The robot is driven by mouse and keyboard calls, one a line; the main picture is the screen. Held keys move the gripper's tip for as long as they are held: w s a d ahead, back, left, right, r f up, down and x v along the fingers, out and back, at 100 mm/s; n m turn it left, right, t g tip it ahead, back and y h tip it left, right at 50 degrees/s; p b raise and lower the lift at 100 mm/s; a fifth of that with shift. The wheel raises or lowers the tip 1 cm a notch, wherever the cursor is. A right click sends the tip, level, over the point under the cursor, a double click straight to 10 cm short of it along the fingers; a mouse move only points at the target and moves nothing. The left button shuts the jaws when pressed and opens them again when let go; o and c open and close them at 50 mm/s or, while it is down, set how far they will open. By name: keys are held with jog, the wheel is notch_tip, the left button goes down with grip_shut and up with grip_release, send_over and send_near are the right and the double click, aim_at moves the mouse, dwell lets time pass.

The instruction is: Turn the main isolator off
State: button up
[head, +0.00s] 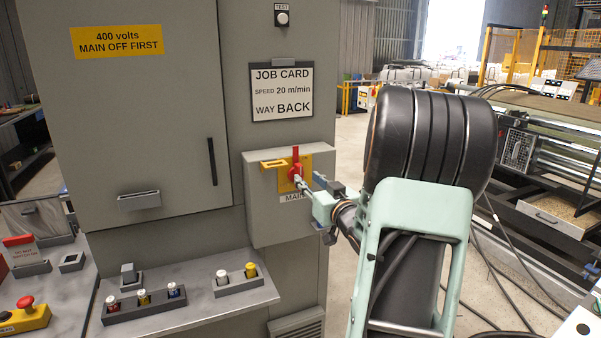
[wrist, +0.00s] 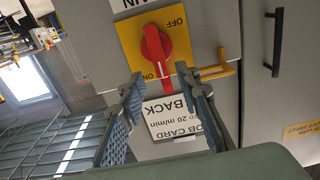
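The main isolator is a red rotary handle (head: 296,166) on a yellow plate, on a grey box with a label starting "MAIN". In the wrist view, which is upside down, the red handle (wrist: 156,50) stands upright with its white mark at the ON end; OFF is printed at the opposite end. My gripper (head: 309,183) is just in front of the plate in the head view. In the wrist view my gripper's fingers (wrist: 160,80) are spread, with empty space between them and the handle just beyond their tips. I cannot tell whether a finger touches it.
A yellow hasp (wrist: 215,70) sticks out beside the handle, close to one finger. The job card (head: 281,92) hangs above the box. Below is a console with several buttons (head: 143,298). A cabinet door handle (head: 212,161) stands to the left.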

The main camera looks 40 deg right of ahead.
aim_at(301, 173)
jog(key=x, duration=0.5)
jog(key=shift+w+p, duration=0.35)
jog(key=shift+p, duration=0.05)
grip_shut()
